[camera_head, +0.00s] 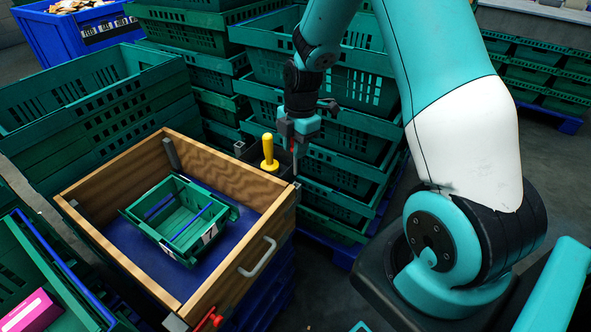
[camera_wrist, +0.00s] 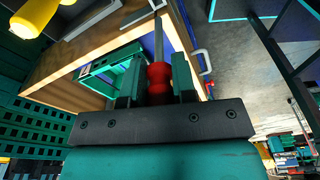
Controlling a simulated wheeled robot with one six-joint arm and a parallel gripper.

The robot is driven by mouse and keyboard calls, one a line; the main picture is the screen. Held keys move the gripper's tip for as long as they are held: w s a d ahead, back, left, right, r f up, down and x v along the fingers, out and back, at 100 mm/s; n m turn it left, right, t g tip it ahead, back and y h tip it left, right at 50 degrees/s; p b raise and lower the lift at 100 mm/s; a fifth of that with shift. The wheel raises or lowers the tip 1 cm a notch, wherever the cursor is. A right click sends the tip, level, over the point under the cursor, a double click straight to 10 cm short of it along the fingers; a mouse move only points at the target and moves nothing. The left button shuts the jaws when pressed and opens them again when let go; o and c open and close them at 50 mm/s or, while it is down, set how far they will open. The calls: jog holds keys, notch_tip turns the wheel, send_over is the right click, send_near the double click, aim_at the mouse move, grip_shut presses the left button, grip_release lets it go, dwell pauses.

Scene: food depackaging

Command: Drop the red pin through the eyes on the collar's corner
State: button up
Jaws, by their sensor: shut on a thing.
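My gripper (camera_head: 297,138) is above the right corner of the wooden collar (camera_head: 232,172), shut on the red pin. In the wrist view the pin's red handle (camera_wrist: 158,80) sits between the two fingers, and its grey shaft (camera_wrist: 158,38) points away from the gripper. In the head view the thin shaft (camera_head: 295,160) hangs roughly upright over the metal fitting (camera_head: 296,192) at that corner. Its tip looks close to the fitting, but I cannot tell whether it touches or enters the eyes. The eyes are too small to make out.
A green crate (camera_head: 160,226) stands inside the collar on a blue base. A yellow-handled tool (camera_head: 268,152) stands beside my gripper. Another red-handled piece (camera_head: 209,318) is at the collar's front corner. Stacked green crates (camera_head: 350,135) stand close behind; a metal handle (camera_head: 258,258) projects from the side.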

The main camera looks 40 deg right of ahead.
aim_at(295, 175)
notch_tip(295, 175, down, 7)
jog(key=shift+f, duration=0.2)
grip_shut()
jog(key=o, duration=0.9)
grip_release()
jog(key=shift+o, duration=0.2)
jog(key=shift+r, duration=0.1)
notch_tip(295, 175, up, 12)
jog(key=d, duration=0.1)
jog(key=s+a+r+m+y, duration=0.1)
jog(key=s+a+r+m, duration=0.45)
jog(key=a+r, duration=0.55)
jog(key=s+a+r+m+y, duration=0.1)
jog(key=s+a+m, duration=0.2)
jog(key=s+a, duration=0.3)
jog(key=s+a+r+m, duration=0.2)
jog(key=s+a, duration=0.4)
jog(key=s, duration=0.4)
jog(key=shift+s+r+m+y, duration=0.25)
jog(key=shift+s+m+y, duration=0.15)
jog(key=shift+m, duration=0.25)
